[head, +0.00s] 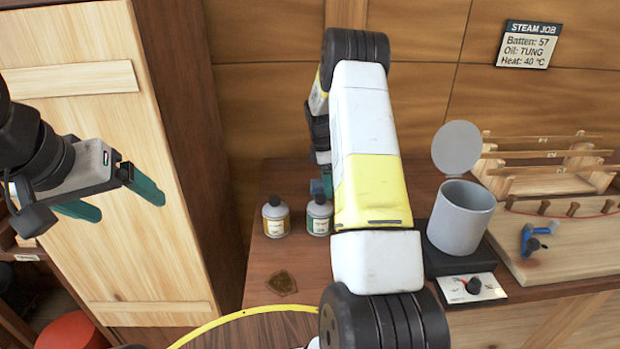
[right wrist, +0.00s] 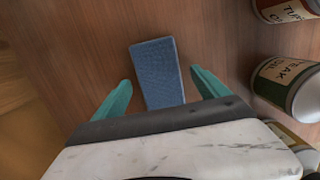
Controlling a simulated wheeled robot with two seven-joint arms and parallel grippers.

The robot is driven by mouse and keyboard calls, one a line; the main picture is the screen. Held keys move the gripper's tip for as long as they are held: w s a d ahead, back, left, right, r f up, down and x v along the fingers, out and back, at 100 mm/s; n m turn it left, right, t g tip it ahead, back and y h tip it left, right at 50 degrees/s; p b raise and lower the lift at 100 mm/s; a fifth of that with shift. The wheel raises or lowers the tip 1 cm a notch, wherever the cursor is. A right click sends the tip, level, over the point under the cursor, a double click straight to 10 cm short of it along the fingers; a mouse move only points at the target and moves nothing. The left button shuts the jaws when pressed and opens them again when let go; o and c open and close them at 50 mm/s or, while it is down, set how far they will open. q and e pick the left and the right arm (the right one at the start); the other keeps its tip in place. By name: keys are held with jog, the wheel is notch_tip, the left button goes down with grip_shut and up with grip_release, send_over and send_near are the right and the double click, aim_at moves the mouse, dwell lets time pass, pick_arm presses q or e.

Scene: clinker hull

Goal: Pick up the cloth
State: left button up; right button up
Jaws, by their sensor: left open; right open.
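The cloth (right wrist: 157,73) is a flat blue rectangle on the brown wooden bench top in the right wrist view. My right gripper (right wrist: 160,82) is open, with one teal finger on each side of the cloth and a gap on both sides. Neither finger touches it, and the cloth's near end reaches toward the palm. My left gripper (head: 112,198) is open and empty at the left, in front of a pale wooden door.
A yellow-labelled bottle (head: 276,217) and a green-labelled bottle (head: 319,216) stand left of my right arm. The teak oil bottle (right wrist: 288,87) is close right of the right gripper. A grey lidded pot (head: 461,218) and wooden rack (head: 545,168) stand at the right.

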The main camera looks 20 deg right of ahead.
jog(key=c, duration=1.5)
jog(key=shift+o, duration=0.2)
notch_tip(320, 180, up, 10)
